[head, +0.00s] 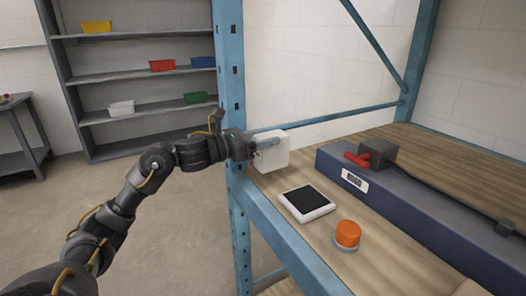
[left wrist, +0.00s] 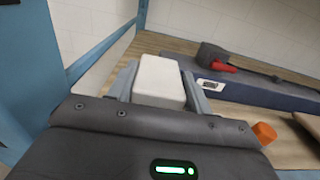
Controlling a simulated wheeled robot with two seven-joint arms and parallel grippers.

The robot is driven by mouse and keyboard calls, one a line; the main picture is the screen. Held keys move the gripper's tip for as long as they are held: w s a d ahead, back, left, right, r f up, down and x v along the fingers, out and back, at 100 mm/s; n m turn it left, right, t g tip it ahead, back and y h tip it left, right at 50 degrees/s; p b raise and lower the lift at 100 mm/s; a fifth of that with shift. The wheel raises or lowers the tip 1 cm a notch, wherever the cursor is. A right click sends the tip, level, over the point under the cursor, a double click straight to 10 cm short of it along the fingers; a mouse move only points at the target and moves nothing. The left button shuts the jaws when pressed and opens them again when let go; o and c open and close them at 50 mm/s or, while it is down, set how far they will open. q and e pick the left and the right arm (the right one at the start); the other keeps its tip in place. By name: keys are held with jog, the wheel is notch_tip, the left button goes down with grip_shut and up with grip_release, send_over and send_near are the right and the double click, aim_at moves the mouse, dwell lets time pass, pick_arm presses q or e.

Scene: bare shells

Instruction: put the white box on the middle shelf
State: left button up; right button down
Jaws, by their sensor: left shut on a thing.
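The white box (head: 272,152) is just above or on the wooden shelf board, beside the blue rack upright; I cannot tell whether it touches the board. My left gripper (head: 266,145) is shut on it from the left. In the left wrist view the white box (left wrist: 159,80) sits between the two fingers of the left gripper (left wrist: 162,88). The wooden shelf (head: 336,212) belongs to a blue metal rack. My right gripper is not in view.
A black-topped white device (head: 306,203) and an orange knob (head: 347,235) stand on the board. A long dark blue case (head: 400,200) carries a dark tool with a red part (head: 357,160). The blue upright (head: 231,90) is close to my left arm. A grey shelf with coloured bins (head: 140,75) stands behind.

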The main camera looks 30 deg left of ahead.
pick_arm(q)
jog(key=shift+w+a+f, duration=0.15)
jog(key=shift+w+f, duration=0.05)
jog(key=shift+f, duration=0.15)
jog(key=f, duration=0.3)
jog(key=shift+w+a+f+p, duration=0.1)
jog(key=shift+w+a+p, duration=0.1)
jog(key=shift+p, duration=0.15)
jog(key=shift+f, duration=0.15)
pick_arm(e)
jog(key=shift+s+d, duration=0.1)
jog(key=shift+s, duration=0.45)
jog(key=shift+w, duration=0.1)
pick_arm(q)
jog(key=shift+f, duration=0.15)
jog(key=o, duration=1)
jog(key=shift+o, duration=0.5)
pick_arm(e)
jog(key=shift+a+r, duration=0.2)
